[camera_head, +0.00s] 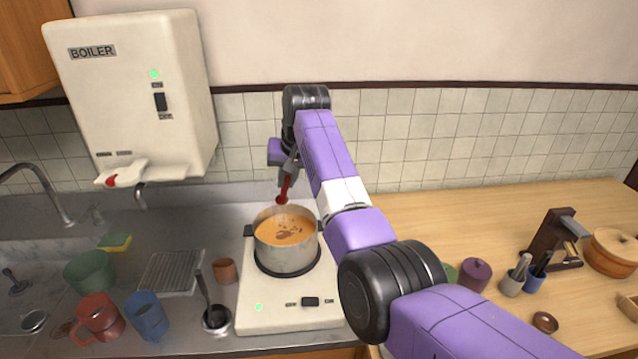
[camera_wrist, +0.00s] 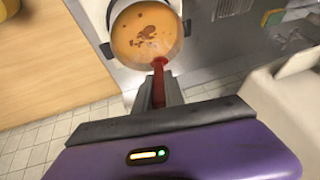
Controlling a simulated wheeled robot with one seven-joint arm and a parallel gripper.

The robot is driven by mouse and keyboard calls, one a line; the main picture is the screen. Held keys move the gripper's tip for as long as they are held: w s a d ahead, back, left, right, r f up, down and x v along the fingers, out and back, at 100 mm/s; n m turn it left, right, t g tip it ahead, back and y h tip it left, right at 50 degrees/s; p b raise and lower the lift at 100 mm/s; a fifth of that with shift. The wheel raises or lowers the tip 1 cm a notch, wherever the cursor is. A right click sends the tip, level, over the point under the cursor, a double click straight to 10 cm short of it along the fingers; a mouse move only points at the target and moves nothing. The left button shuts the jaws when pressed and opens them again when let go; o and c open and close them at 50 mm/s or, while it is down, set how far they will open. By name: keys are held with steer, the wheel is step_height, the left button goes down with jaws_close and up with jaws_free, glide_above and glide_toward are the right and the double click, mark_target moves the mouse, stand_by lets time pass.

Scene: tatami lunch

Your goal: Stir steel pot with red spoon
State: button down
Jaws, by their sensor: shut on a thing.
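The steel pot (camera_head: 287,252) stands on the white cooker and holds orange soup with dark brown bits. In the wrist view the soup in the pot (camera_wrist: 146,36) shows at the top. My gripper (camera_head: 290,165) is shut on the red spoon (camera_head: 284,190) and holds it above the back of the pot, bowl end down. In the wrist view the red spoon (camera_wrist: 158,75) sticks out from between the fingers towards the pot's near rim. The spoon's tip appears at or just above the rim; I cannot tell whether it touches the pot.
The white cooker (camera_head: 262,310) has a green light. A boiler (camera_head: 130,90) hangs at the left. A ladle in a holder (camera_head: 215,318), a brown cup (camera_head: 224,270), a red mug (camera_head: 98,316) and a blue mug (camera_head: 148,316) stand left of the cooker. The wooden counter (camera_head: 420,215) has free room.

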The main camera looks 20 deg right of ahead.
steer(key=shift+w+d+r, duration=0.1)
steer(key=shift+w, duration=0.05)
steer(key=shift+d+f, duration=0.2)
steer(key=shift+d, duration=0.05)
steer(key=shift+s+f, duration=2.3)
steer(key=shift+s, duration=0.1)
steer(key=b+x, duration=0.8)
steer(key=x, duration=0.4)
steer(key=shift+s+d+f, duration=0.2)
steer(key=shift+s+d, duration=0.05)
steer(key=shift+s, duration=0.05)
steer(key=shift+a, duration=0.15)
